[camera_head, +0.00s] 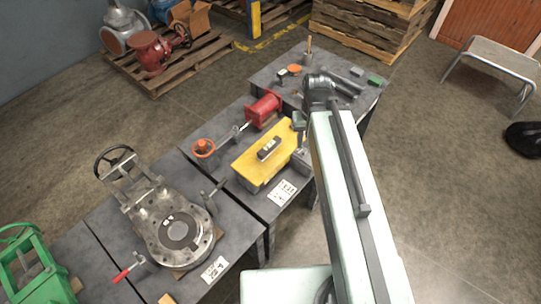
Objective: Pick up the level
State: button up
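A small dark block with a pale top face, which looks like the level (268,149), lies on top of a yellow box-shaped casting (253,170) on the middle table. Nothing touches the level in this view. My arm rises from the lower right to a dark joint above the tables, just right of the yellow casting. Grey parts beside the casting's right end may belong to my wrist. The fingers of my gripper cannot be made out, and my arm hides part of that area.
A red cylinder (263,109) with an orange handwheel (203,148) lies behind the casting. Small tools lie on the far table (270,75). Pallets (165,62) stand behind; open floor (450,190) lies right.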

aim_at(273, 144)
jog(key=u, duration=0.05)
jog(key=k, duration=0.35)
jog(key=u, duration=4.1)
jog(key=k, duration=1.75)
jog(key=z, duration=0.55)
jog(key=i, duration=1)
jog(key=u, duration=0.05)
